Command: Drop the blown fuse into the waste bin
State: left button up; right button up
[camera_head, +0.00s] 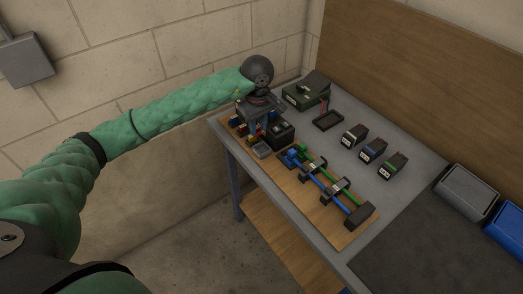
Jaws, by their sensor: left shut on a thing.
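My left gripper (260,127) is over the left end of the wooden board (336,221), among small coloured parts. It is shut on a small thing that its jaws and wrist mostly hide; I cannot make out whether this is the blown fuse. A grey bin (466,194) and a blue bin (508,231) stand at the right edge of the view, far from the gripper. No label shows to tell which is the waste bin. My right gripper is not in view.
Beside the gripper is a black block (281,133). Green and blue tubes (318,186) run along the board. Behind are a dark green case (305,92), a small black tray (327,120) and three dark boxes (373,151). A dark mat (420,255) in front of the bins is clear.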

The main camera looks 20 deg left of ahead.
aim_at(258, 128)
pick_arm(q)
jog(key=shift+f, duration=0.6)
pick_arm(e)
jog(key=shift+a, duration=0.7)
pick_arm(q)
jog(key=o, duration=1)
jog(key=shift+r, duration=0.35)
notch_tip(258, 128, up, 6)
jog(key=b, duration=0.3)
jog(key=shift+r, duration=0.55)
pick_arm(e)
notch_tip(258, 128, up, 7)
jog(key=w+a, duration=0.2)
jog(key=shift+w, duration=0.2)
pick_arm(q)
jog(key=shift+d, duration=0.1)
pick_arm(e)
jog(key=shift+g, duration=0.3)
